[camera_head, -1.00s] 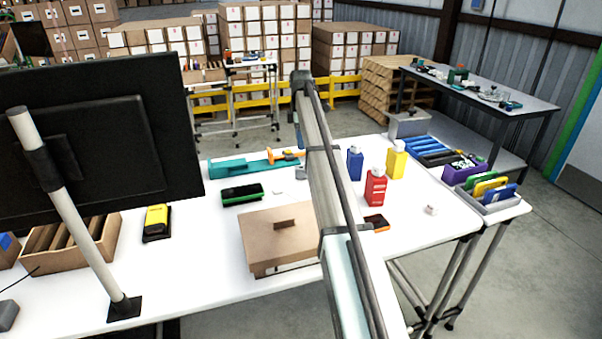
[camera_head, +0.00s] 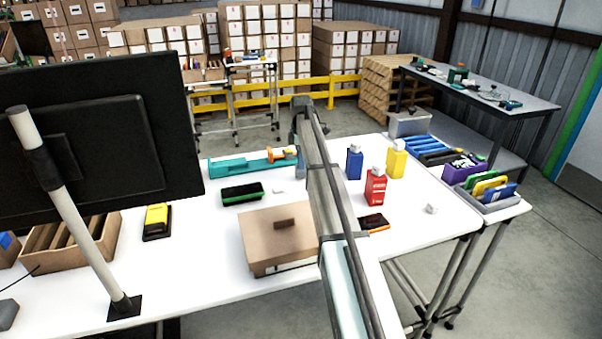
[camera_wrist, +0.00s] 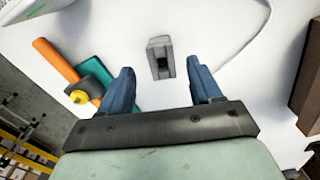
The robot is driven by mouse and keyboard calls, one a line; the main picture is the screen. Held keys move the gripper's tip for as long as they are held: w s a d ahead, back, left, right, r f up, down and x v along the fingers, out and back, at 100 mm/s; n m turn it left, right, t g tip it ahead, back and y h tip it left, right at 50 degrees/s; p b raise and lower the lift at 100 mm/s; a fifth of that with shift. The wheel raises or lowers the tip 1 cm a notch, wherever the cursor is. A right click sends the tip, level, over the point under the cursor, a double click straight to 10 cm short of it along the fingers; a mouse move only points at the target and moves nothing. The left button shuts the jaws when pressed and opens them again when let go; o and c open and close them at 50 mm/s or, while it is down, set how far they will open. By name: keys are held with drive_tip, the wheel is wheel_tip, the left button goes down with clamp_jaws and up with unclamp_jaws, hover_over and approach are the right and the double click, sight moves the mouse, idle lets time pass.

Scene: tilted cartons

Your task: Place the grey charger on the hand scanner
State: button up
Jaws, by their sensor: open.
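A small grey block (camera_wrist: 159,46) with a dark slot, which looks like the grey charger, lies on the white table. In the wrist view it is ahead of and between my open gripper's (camera_wrist: 161,70) two blue fingers, apart from both. In the head view it looks like the small pale piece (camera_head: 278,191) between the teal tool and the cardboard box. My gripper is mostly hidden behind my arm there. I cannot tell which device is the hand scanner; a yellow-black one (camera_head: 157,221), a green-black one (camera_head: 242,193) and an orange-black one (camera_head: 374,223) lie on the table.
A teal and orange tool (camera_head: 238,167) lies behind; it also shows left of my fingers (camera_wrist: 122,72). A cardboard box (camera_head: 278,240) stands in front. Blue (camera_head: 354,162), red (camera_head: 375,187) and yellow (camera_head: 396,160) bottles stand right of my arm. A monitor (camera_head: 95,130) stands left.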

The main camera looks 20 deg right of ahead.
sight(301, 173)
drive_tip(key=shift+s+a+f, duration=0.1)
drive_tip(key=shift+f, duration=2.2)
drive_tip(key=c, duration=1.2)
